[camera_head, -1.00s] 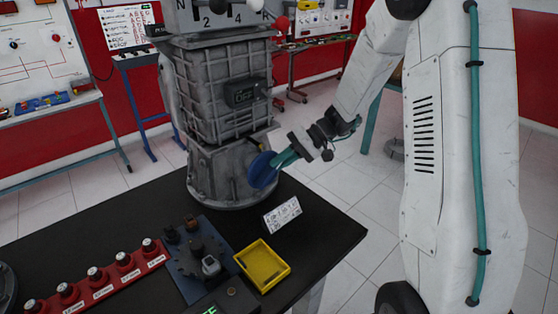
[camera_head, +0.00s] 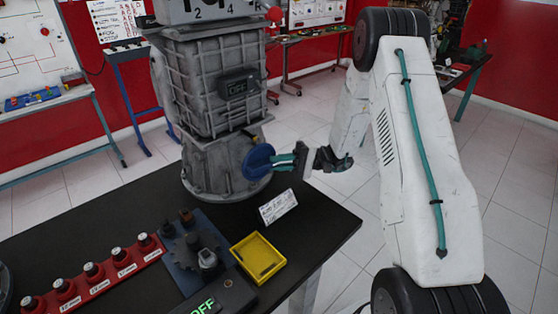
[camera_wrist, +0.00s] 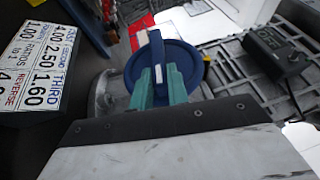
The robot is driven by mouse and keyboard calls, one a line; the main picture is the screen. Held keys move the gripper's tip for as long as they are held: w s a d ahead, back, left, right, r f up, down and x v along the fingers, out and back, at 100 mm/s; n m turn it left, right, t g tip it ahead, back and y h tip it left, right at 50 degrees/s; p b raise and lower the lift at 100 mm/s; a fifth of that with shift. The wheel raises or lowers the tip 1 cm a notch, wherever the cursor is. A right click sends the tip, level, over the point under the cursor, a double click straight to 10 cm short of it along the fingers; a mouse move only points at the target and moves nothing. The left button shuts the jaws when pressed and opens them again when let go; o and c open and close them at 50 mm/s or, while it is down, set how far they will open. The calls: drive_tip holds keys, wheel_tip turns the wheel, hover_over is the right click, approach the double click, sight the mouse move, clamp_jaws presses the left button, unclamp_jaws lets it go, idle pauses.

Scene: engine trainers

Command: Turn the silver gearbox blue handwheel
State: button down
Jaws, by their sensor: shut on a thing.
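The silver-grey gearbox (camera_head: 218,95) stands upright on the black table. Its blue handwheel (camera_head: 258,161) sits low on the gearbox's right side. In the wrist view the round blue wheel (camera_wrist: 178,62) has a raised bar across its face with a white mark. My gripper (camera_head: 284,161) reaches in from the right, and its teal fingers are at the wheel's face. In the wrist view the fingers (camera_wrist: 158,85) are closed on the wheel's raised bar, one on each side. The fingers hide part of the wheel's lower half.
A white label card (camera_head: 278,206) stands on the table just in front of the handwheel. A yellow tray (camera_head: 258,258), a blue fixture plate and a red strip of several knobs (camera_head: 95,277) lie nearer. Open floor is to the right.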

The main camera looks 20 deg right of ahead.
drive_tip(key=shift+f+m+y, duration=0.25)
drive_tip(key=shift+m+y, duration=0.05)
drive_tip(key=shift+y, duration=0.1)
drive_tip(key=c, duration=1.4)
unclamp_jaws()
drive_tip(key=shift+o, duration=0.2)
drive_tip(key=v, duration=0.7)
drive_tip(key=shift+d, duration=0.35)
drive_tip(key=shift+f, duration=0.1)
